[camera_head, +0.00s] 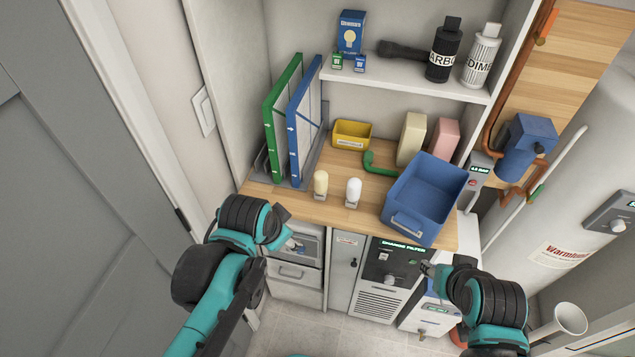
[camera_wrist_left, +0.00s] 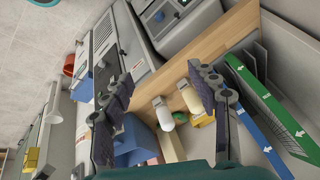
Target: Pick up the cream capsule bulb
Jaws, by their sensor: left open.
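The cream capsule bulb (camera_head: 320,181) stands upright in a small holder near the front edge of the wooden counter. A white bulb (camera_head: 353,190) stands in a similar holder just to its right. In the left wrist view the cream bulb (camera_wrist_left: 189,98) shows beside the right finger, with the white bulb (camera_wrist_left: 164,114) left of it. My left gripper (camera_head: 284,228) is open and empty, in front of the counter, left of and nearer than the cream bulb. My right gripper (camera_head: 430,268) is below the blue bin; its jaws are too small to judge.
The wooden counter (camera_head: 290,204) also holds a green-framed filter (camera_head: 281,115), a blue-framed filter (camera_head: 304,120), a yellow bin (camera_head: 352,134), a green pipe (camera_head: 378,167) and a blue bin (camera_head: 424,199) overhanging the front. A shelf (camera_head: 405,81) with bottles is above.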

